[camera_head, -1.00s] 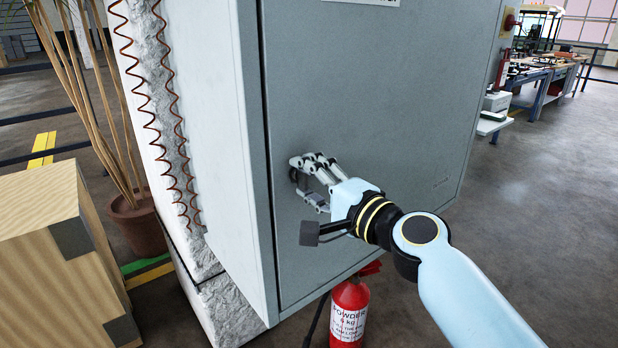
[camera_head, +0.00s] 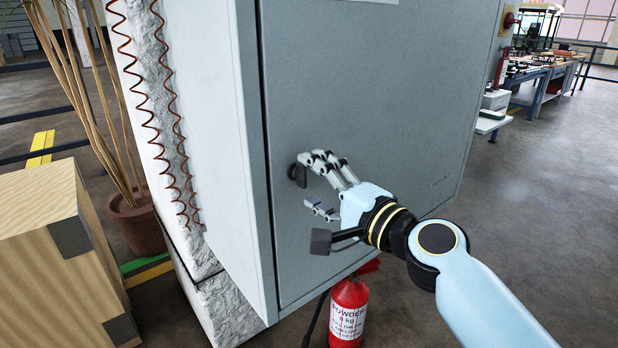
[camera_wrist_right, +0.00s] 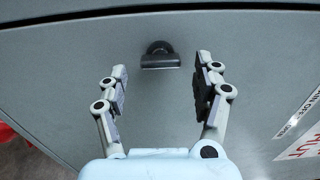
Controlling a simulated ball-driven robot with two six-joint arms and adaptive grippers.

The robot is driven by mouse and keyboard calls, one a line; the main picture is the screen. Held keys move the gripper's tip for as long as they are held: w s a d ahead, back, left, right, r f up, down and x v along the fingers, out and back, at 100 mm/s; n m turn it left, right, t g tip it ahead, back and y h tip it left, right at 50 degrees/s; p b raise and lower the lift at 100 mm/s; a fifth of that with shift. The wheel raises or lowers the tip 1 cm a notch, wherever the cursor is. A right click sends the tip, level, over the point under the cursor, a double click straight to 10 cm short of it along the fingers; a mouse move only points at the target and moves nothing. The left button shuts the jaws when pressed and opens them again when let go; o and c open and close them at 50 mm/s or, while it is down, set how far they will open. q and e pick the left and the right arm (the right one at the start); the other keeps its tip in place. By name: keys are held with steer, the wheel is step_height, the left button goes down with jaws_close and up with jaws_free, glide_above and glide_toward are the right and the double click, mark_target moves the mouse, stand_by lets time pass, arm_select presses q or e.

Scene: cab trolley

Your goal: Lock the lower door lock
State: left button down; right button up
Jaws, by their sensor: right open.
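The lower door lock (camera_head: 298,175) is a small dark knob near the left edge of the grey cabinet door (camera_head: 390,110). In the right wrist view the lock (camera_wrist_right: 160,56) shows a round base with a flat dark handle lying across the picture. My right gripper (camera_head: 318,182) is open beside the lock. In the right wrist view its fingers (camera_wrist_right: 160,88) are spread apart, with the lock ahead of them near the gap and nothing held. The fingers appear clear of the handle there. My left gripper is out of view.
A red fire extinguisher (camera_head: 348,312) stands on the floor below the door. A wooden crate (camera_head: 50,240) and a potted plant (camera_head: 137,222) are at the left. A workbench (camera_head: 545,80) stands at the back right. The floor at the right is clear.

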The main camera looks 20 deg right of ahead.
steer(key=v, duration=1)
steer(key=shift+w, duration=0.1)
steer(key=s+d+f+n+g+h+b, duration=0.1)
steer(key=s+d+f+g, duration=0.15)
steer(key=f, duration=0.95)
steer(key=s+d+f+n+g+h, duration=0.1)
steer(key=s+f+n+g+h, duration=0.2)
steer(key=f, duration=0.9)
steer(key=s+d+f+g+b, duration=0.15)
steer(key=s+f, duration=0.35)
steer(key=f, duration=0.7)
steer(key=s+d+f+n+g+h, duration=0.1)
steer(key=s+f+n+g, duration=0.2)
steer(key=s+f, duration=0.3)
steer(key=s+d+f+n+g+h, duration=0.1)
steer(key=s+f, duration=0.5)
steer(key=s, duration=0.9)
steer(key=s+d+f+n+g+h, duration=0.1)
steer(key=s+d+f+n+g, duration=0.2)
steer(key=s, duration=0.7)
step_height(320, 180, down, 4)
steer(key=n+g, duration=0.2)
steer(key=n, duration=0.1)
steer(key=shift+s, duration=0.4)
